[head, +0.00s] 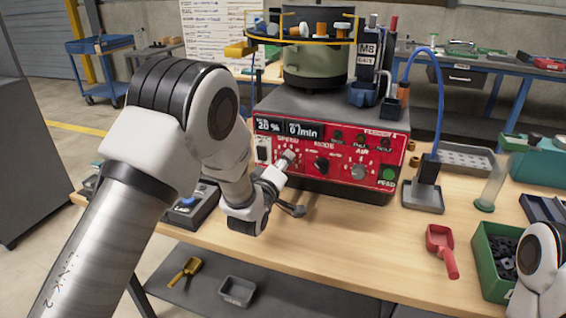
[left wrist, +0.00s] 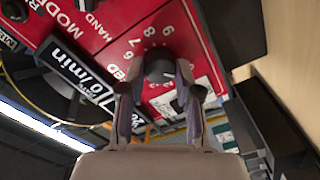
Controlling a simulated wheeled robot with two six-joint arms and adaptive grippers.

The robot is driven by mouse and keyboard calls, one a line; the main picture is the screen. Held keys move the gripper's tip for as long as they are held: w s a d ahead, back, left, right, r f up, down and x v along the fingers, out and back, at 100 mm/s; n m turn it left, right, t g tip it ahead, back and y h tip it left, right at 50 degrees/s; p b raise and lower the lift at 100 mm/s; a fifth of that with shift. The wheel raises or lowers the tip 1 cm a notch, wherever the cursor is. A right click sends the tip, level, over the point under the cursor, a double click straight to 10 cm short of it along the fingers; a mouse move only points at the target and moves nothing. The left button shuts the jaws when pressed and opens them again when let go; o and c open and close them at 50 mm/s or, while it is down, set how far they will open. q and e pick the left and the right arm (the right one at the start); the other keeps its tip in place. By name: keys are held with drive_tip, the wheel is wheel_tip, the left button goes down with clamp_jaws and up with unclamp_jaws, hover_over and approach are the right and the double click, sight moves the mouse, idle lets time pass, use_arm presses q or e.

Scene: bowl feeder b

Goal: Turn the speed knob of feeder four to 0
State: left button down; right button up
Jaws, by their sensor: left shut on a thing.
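The red control panel (head: 300,178) is on the front of the bowl feeder. Its speed knob (left wrist: 158,72) is dark and round, ringed by white numbers. My left gripper (head: 285,163) is at this knob, and in the left wrist view its two fingers (left wrist: 155,80) are shut on the knob from both sides. The knob's pointer is hard to make out. A display (head: 268,125) above reads about 20 %. In the head view the gripper and wrist cover most of the knob. My right gripper is out of view; only part of my right arm shows at the lower right.
The mode knob (head: 322,164), air knob (head: 358,171) and green feed button (head: 388,174) sit to the right on the panel. A red scoop (head: 441,245), a green bin (head: 483,262) and a clear cylinder (head: 493,185) stand farther right. The table front is clear.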

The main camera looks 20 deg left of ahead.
use_arm(q)
drive_tip(key=shift+n, duration=0.5)
drive_tip(key=c, duration=0.8)
unclamp_jaws()
drive_tip(key=s, duration=1.2)
drive_tip(key=shift+a, duration=0.25)
drive_tip(key=shift+f, duration=0.1)
